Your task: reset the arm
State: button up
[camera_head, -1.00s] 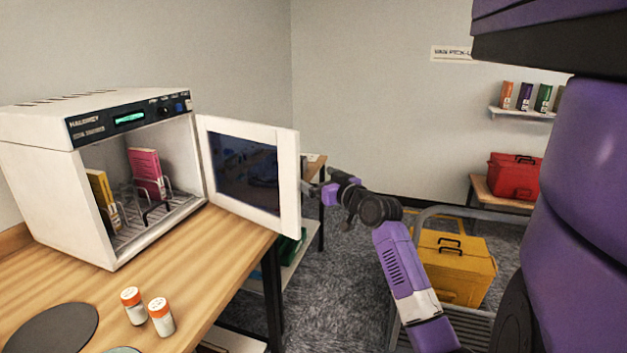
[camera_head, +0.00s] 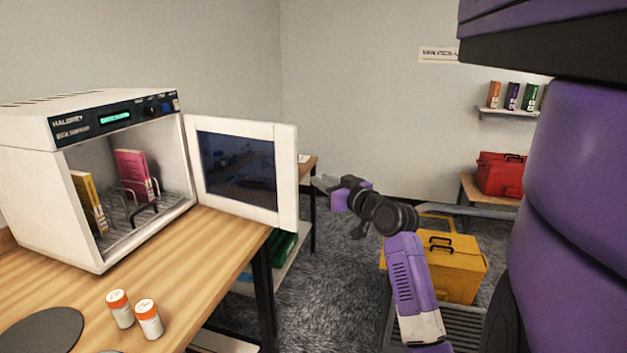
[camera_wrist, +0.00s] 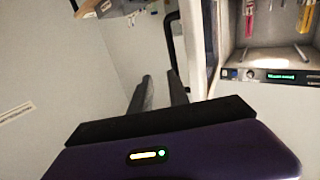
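My arm (camera_head: 412,285) reaches forward over the floor to the right of the white cabinet's open door (camera_head: 285,180). My gripper (camera_head: 324,183) is at its far end, small and partly hidden behind the wrist, right of the door edge. In the wrist view, my gripper's two dark fingers (camera_wrist: 160,76) stand apart with nothing between them. The white cabinet (camera_head: 35,170) on the wooden counter holds a yellow book (camera_head: 88,203) and a pink book (camera_head: 132,175) in a wire rack. The cabinet also shows upside down in the wrist view (camera_wrist: 262,88).
A yellow case (camera_head: 455,270) sits right of my arm. A red case (camera_head: 498,175) is on a bench behind. Grey carpet (camera_head: 320,300) lies between counter and arm.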

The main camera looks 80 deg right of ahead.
jog(key=shift+s+a+f+y, duration=0.1)
jog(key=shift+s+a+y, duration=0.05)
jog(key=shift+a, duration=0.3)
jog(key=shift+s+a+y, duration=0.1)
jog(key=shift+a+y, duration=0.05)
jog(key=shift+a, duration=0.25)
jog(key=shift+w, duration=0.1)
